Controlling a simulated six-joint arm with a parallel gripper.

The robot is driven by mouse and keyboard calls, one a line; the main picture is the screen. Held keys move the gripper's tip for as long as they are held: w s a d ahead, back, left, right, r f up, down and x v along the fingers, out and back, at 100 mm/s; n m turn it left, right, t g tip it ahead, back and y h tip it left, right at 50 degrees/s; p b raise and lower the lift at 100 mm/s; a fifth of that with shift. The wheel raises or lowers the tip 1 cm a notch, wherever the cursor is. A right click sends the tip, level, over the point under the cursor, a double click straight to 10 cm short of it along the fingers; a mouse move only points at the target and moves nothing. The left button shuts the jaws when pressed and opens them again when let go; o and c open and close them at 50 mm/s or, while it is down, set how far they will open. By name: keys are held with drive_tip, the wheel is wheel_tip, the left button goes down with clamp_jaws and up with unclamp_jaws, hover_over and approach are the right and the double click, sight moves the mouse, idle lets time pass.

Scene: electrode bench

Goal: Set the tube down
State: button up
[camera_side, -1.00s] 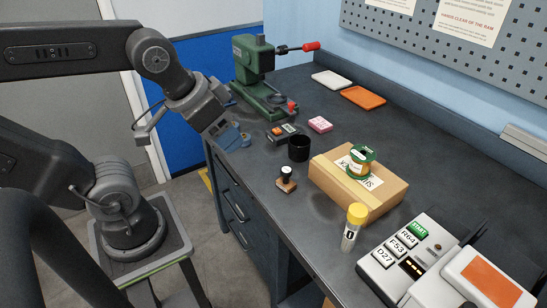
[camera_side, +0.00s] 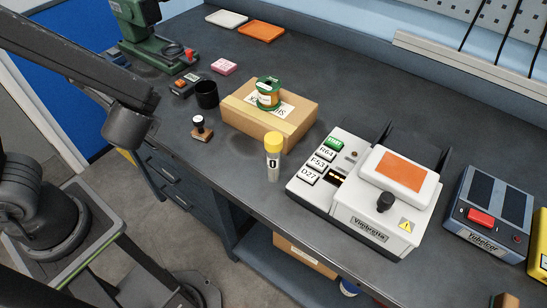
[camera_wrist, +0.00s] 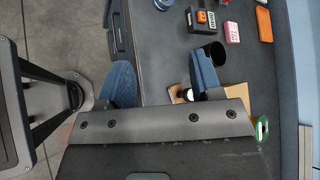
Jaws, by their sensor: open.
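The tube (camera_side: 273,165) is clear with a yellow cap and a label reading 0. It stands upright on the bench (camera_side: 235,190) near its front edge, between the cardboard box and the white machine. I cannot make it out in the wrist view. In the side view only my arm links show, at the left; the fingers do not.
A cardboard box (camera_side: 295,120) carries a green spool (camera_side: 267,92). A stamp (camera_side: 201,130) and black cup (camera_side: 206,95) stand left of it; the cup also shows in the wrist view (camera_wrist: 212,50). A white machine (camera_side: 350,204) stands right of the tube. Bare bench lies before the box.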

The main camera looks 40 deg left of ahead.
drive_tip(key=w+d+m+t, duration=0.5)
drive_tip(key=m+t, duration=0.1)
drive_tip(key=m, duration=0.2)
drive_tip(key=m+t+h, duration=0.6)
drive_tip(key=m+h, duration=0.9)
drive_tip(key=m, duration=0.1)
approach(268, 159)
drive_tip(key=x, duration=0.5)
drive_tip(key=shift+w+r, duration=0.2)
drive_tip(key=shift+w, duration=0.1)
drive_tip(key=shift+w+d+f, duration=0.1)
drive_tip(key=shift+w+d, duration=0.1)
drive_tip(key=x, duration=0.7)
clamp_jaws()
